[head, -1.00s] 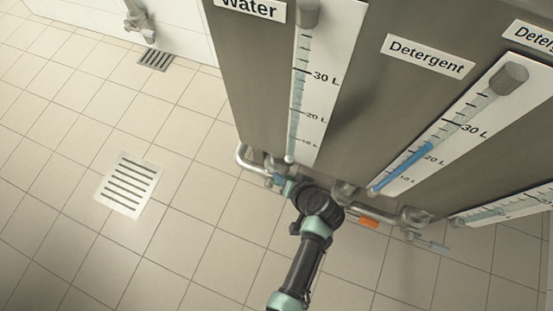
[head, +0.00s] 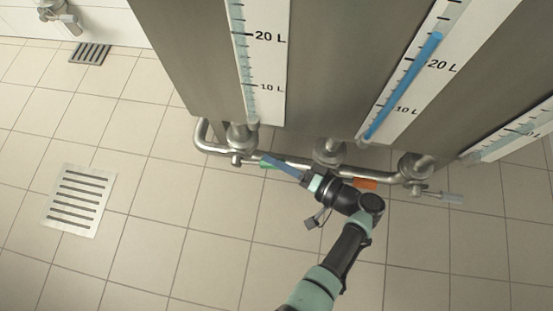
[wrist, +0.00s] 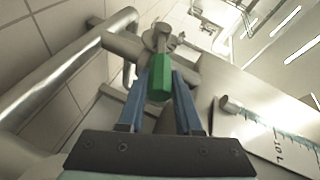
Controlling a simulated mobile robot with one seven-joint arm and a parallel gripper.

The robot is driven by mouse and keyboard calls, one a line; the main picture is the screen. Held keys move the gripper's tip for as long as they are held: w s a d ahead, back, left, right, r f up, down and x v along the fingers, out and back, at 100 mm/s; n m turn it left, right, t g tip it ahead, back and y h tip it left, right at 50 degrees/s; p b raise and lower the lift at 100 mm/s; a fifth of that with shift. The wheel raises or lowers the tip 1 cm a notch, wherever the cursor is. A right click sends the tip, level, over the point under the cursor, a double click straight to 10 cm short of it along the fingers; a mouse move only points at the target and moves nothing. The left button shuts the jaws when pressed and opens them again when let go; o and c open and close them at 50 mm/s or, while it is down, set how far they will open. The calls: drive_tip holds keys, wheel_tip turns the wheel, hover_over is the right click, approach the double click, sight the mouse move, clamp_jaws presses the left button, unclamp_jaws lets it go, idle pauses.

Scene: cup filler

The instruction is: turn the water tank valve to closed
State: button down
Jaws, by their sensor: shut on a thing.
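The water tank (head: 190,60) is the left steel tank, with its gauge (head: 250,60) on the front. Its outlet valve (head: 237,158) sits on the pipe below. The valve's green handle (head: 266,165) points right, roughly along the pipe, and is partly hidden by my fingers. My gripper (head: 270,162) reaches in from the lower right. In the wrist view the green handle (wrist: 160,80) lies between the two blue fingers of my gripper (wrist: 165,75), which are shut on it.
A steel pipe (head: 290,163) runs under the tanks. An orange handle (head: 365,184) and a grey handle (head: 450,197) are to the right, near my arm. A detergent gauge (head: 420,70) hangs above. Tiled floor with a drain grate (head: 78,200) is clear at left.

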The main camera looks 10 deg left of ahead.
drive_tip(key=shift+f+y+b, duration=0.3)
drive_tip(key=shift+f+b, duration=0.05)
drive_tip(key=shift+f, duration=0.05)
drive_tip(key=c, duration=0.6)
unclamp_jaws()
drive_tip(key=shift+d+r, duration=0.1)
drive_tip(key=shift+d+r, duration=0.1)
drive_tip(key=shift+d, duration=0.15)
drive_tip(key=p+v, duration=0.2)
drive_tip(key=v, duration=1)
drive_tip(key=shift+s, duration=0.25)
drive_tip(key=shift+d, duration=0.1)
